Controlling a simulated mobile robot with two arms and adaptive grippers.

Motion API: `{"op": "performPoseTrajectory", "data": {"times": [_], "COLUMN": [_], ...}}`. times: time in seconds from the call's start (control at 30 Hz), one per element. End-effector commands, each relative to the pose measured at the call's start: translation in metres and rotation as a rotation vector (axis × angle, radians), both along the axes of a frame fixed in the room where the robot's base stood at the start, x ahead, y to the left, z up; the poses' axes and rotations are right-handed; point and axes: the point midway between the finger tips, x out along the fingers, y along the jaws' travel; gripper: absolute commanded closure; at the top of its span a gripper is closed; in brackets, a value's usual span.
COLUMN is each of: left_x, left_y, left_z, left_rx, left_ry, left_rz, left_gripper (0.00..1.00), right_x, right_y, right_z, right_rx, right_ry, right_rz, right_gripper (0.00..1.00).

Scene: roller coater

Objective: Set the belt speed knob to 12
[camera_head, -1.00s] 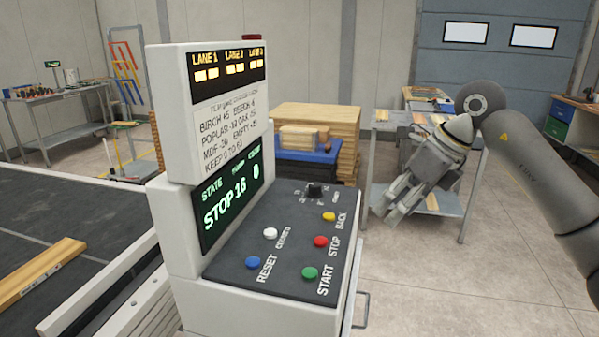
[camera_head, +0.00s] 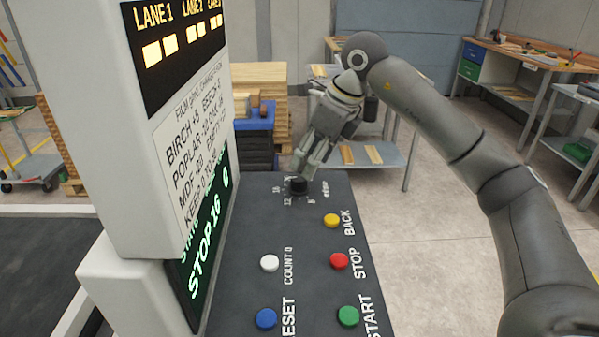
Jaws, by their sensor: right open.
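The belt speed knob (camera_head: 298,186) is a small black dial at the far end of the dark sloping control panel (camera_head: 240,245). White numbers ring it, among them 12 and 8; its pointer is too small to read. My right gripper (camera_head: 303,168) is open, pointing down just above and behind the knob, its fingertips close to it; I cannot tell whether they touch. The display (camera_head: 208,235) reads STOP 16 and 0, seen at a steep angle. My left gripper is not in view.
The panel has yellow BACK (camera_head: 331,220), red STOP (camera_head: 339,261), green START (camera_head: 348,316), white COUNT 0 (camera_head: 269,263) and blue RESET (camera_head: 265,318) buttons. A tall white housing (camera_head: 60,90) stands left. A shelf cart (camera_head: 385,150) is behind my right arm. Floor is clear on the right.

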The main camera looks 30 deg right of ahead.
Motion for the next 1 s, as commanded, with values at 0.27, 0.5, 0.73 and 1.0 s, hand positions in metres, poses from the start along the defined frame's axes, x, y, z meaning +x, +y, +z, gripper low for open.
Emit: {"op": "performPoseTrajectory", "data": {"times": [0.27,0.5,0.73,1.0], "left_x": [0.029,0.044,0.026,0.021], "left_y": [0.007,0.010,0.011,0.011], "left_z": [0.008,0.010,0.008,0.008], "left_rx": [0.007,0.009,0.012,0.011], "left_ry": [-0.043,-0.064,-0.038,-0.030], "left_rz": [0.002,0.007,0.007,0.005], "left_gripper": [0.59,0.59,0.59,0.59], "right_x": [0.014,0.019,0.019,0.018], "right_y": [0.010,0.013,0.013,0.013], "right_z": [-0.042,-0.054,-0.054,-0.053], "right_rx": [0.000,0.000,0.000,0.000], "right_ry": [0.002,0.000,0.000,0.000], "right_rz": [0.002,0.001,0.001,0.001], "right_gripper": [0.44,0.44,0.47,0.82]}}
